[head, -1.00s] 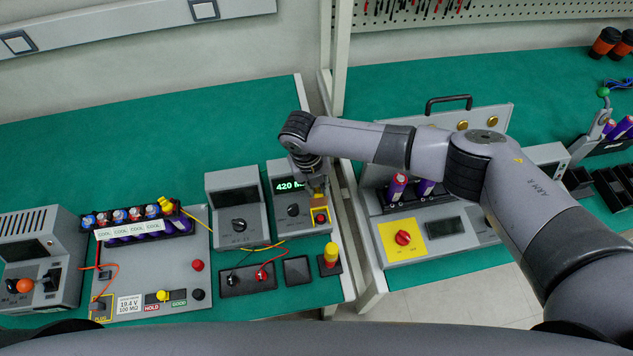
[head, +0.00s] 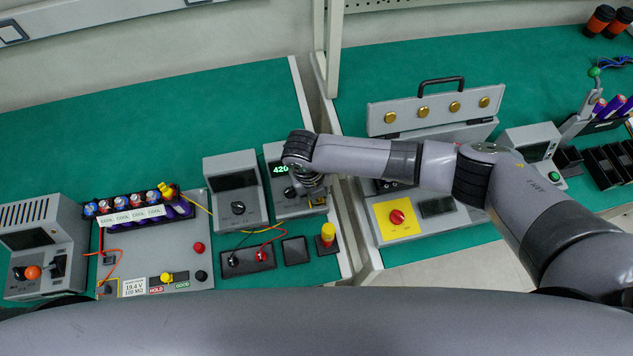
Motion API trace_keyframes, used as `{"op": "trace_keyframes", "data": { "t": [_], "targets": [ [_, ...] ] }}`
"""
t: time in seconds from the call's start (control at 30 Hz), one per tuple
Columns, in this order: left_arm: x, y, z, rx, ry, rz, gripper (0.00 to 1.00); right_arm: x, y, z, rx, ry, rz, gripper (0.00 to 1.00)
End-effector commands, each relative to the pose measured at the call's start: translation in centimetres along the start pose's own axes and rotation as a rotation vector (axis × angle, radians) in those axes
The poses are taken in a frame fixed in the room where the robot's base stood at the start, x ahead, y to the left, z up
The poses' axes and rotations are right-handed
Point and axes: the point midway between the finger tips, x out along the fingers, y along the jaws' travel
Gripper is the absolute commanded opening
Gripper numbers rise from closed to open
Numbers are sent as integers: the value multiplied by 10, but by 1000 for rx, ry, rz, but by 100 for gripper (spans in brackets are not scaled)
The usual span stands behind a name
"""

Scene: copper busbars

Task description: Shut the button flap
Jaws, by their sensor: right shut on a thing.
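The grey unit with a green "420" display (head: 295,210) stands near the right end of the left bench. My right gripper (head: 317,194) reaches down over the right side of its front. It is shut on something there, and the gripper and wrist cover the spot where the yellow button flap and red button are. I cannot make out the flap's angle or how the fingers touch it. My left gripper is not in view.
A second grey unit with a dark screen (head: 236,190) stands just left. In front are a black terminal box (head: 247,262) with leads, a dark pad (head: 295,251) and a yellow-topped post (head: 327,237). A gap separates this bench from the right bench, which holds a lidded case (head: 435,112).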

Motion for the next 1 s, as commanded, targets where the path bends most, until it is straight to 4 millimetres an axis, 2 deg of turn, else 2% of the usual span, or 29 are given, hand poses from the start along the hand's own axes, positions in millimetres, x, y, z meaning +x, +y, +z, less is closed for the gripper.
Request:
{"op": "trace_keyframes", "data": {
  "t": [0.03, 0.1, 0.53, 1.0],
  "targets": [
    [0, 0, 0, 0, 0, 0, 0, 5, 5, -9, -6, 12, 7, 0],
    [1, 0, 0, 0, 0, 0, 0, 9, 6, -13, -6, 11, 7, 0],
    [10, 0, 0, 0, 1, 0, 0, 35, 14, -30, -7, 9, 11, 0],
    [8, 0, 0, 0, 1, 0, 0, 32, 13, -27, -6, 3, 9, 31]
  ]
}}
